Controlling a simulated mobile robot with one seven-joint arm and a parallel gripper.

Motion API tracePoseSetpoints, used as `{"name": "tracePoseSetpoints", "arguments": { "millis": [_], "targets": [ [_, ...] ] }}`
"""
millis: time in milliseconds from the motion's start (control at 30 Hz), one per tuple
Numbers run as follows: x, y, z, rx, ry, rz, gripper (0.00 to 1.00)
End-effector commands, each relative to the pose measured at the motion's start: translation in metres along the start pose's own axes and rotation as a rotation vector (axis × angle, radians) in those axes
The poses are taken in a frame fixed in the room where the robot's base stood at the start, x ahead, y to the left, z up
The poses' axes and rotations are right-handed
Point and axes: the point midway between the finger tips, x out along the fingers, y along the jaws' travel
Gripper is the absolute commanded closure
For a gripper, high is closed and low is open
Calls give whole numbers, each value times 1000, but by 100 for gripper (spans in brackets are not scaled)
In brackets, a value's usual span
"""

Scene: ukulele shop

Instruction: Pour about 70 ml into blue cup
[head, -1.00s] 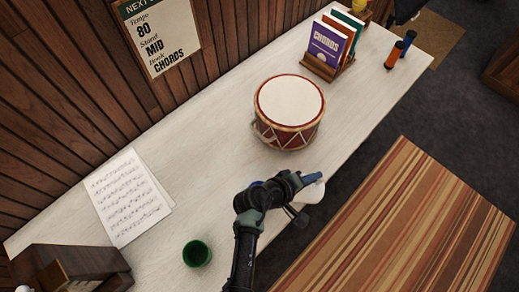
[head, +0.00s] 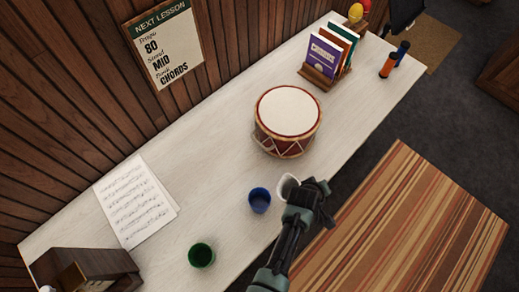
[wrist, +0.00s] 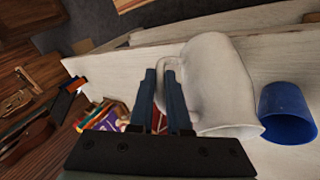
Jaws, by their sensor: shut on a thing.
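My gripper (wrist: 166,100) is shut on the handle of a white jug (wrist: 218,85). In the head view the jug (head: 287,184) is partly covered by my gripper (head: 300,190), near the counter's front edge. The blue cup (head: 259,200) stands upright on the counter just left of the jug. In the wrist view the blue cup (wrist: 288,112) is right of the jug's wide end, close to it. The jug looks roughly upright; I cannot tell a slight tilt. I see no stream, and the liquid inside jug and cup is hidden.
A green cup (head: 201,255) stands farther left on the white counter (head: 215,185). A drum (head: 288,120) stands behind the jug. Sheet music (head: 136,202), a wooden box (head: 90,270) and a book rack (head: 322,78) are also on the counter. Free room lies between the sheets and drum.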

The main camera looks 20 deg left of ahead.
Motion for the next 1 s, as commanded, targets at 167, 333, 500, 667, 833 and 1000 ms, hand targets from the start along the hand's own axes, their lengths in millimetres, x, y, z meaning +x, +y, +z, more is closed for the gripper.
{"name": "tracePoseSetpoints", "arguments": {
  "millis": [167, 333, 500, 667, 833, 1000],
  "targets": [
    [11, 9, 5, 39, 18, -71, 100],
    [23, 14, 11, 78, 37, -154, 100],
    [38, 17, 17, 119, 62, -255, 100],
    [48, 18, 22, 151, 80, -335, 100],
    [57, 17, 26, 179, 93, -404, 100],
    [62, 17, 28, 199, 103, -455, 100]
  ]
}}
